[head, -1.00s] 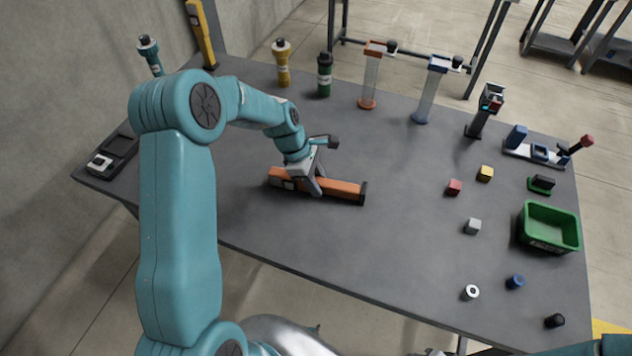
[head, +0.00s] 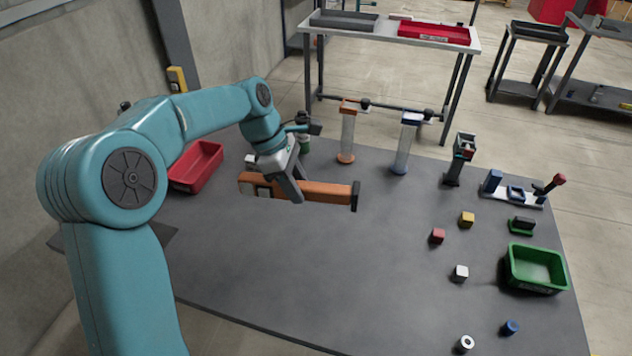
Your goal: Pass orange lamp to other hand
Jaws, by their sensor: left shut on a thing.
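The orange lamp (head: 325,192) is a long orange bar with a black end cap on the right and grey parts near its left end. My left gripper (head: 286,190) is shut on it left of its middle. The lamp lies roughly level and appears raised above the grey table. Its right part sticks out free of the fingers. My right gripper is not in the head view.
The table (head: 340,270) is clear in the middle and front. A red bin (head: 197,167) stands at the left. Two clear tubes (head: 347,138) stand at the back. Small cubes, a green bin (head: 536,268) and a blue-white fixture (head: 513,193) are at the right.

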